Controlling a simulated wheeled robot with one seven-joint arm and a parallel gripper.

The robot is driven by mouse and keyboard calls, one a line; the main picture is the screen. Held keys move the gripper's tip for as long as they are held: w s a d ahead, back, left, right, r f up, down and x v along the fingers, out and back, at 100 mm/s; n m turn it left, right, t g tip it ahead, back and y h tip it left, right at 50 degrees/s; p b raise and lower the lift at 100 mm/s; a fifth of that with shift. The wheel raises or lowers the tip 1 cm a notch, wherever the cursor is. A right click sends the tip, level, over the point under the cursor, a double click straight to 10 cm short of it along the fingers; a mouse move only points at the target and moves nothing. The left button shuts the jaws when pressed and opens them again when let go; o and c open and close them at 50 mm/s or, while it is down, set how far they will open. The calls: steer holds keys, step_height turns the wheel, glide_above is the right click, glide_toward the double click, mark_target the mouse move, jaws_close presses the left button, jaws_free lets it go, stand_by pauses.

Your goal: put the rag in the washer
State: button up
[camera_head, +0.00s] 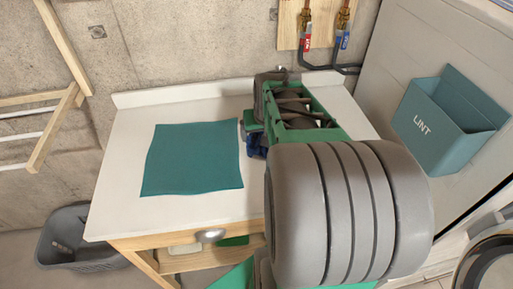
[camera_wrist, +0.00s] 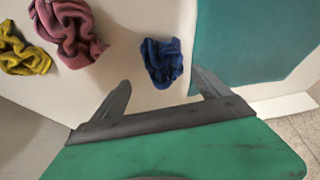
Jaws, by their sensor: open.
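In the wrist view a crumpled dark blue cloth (camera_wrist: 161,62) lies on the white counter, just beyond and between the fingertips of my gripper (camera_wrist: 161,77). My gripper is open and holds nothing. A crumpled pink cloth (camera_wrist: 72,30) and a yellow one (camera_wrist: 22,52) lie to the left. I cannot tell which cloth is the rag. In the head view a bit of the blue cloth (camera_head: 257,149) shows beside my arm, which hides the pink and yellow cloths. A round machine door (camera_head: 490,258) is partly in view at the lower right; I cannot tell if it is the washer's.
A flat teal sheet (camera_head: 192,160) lies on the white counter (camera_head: 125,199), left of my arm. A teal LINT bin (camera_head: 425,130) sits on the white machine side at right. A grey basket (camera_head: 62,240) stands on the floor at left. Red and blue valves (camera_head: 306,36) are on the wall.

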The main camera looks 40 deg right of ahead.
mark_target(257, 141)
steer(key=shift+o, duration=0.2)
steer(key=x, duration=0.4)
steer(key=a+p+x, duration=0.1)
steer(key=x, duration=0.1)
steer(key=shift+w+f, duration=0.2)
steer(key=shift+f, duration=0.2)
steer(key=c, duration=1.5)
steer(key=shift+r, duration=0.4)
steer(key=shift+c, duration=0.2)
step_height(257, 141, up, 3)
steer(key=shift+f+p, duration=0.2)
steer(key=shift+p, duration=0.9)
steer(key=s+a+r+p, duration=1)
steer(key=a, duration=0.1)
steer(key=w+a+r+n+y+b, duration=0.1)
steer(key=w+a+r+n, duration=0.1)
steer(key=w+r, duration=0.35)
steer(key=w+a+f+n+y+b, duration=0.1)
steer(key=w+a+n+b, duration=0.1)
steer(key=a, duration=0.6)
steer(key=shift+w+a+f+n, duration=0.25)
steer(key=shift+w+a+n, duration=0.15)
steer(key=shift+w+n, duration=0.35)
